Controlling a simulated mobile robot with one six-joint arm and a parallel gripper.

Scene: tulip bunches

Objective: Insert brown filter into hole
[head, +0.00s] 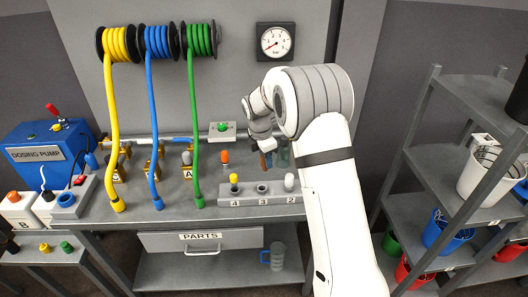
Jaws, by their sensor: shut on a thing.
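My gripper (267,150) is shut on the brown filter (267,161), a small brown piece hanging below the fingers. It appears above and behind the grey numbered block (248,197) at the bench front. On the block, a yellow-topped filter (234,180) stands at position 4. The hole at position 3 (262,188) looks open and empty. My arm covers the block's right end, so anything there is hidden. The filter is small in view, and its exact tilt is unclear.
Yellow, blue and green hoses (195,130) hang from reels to the bench, left of the block. An orange-topped piece (225,158) and a green button box (222,130) stand behind it. A blue dosing pump (48,152) is far left. A shelf with buckets (490,172) is right.

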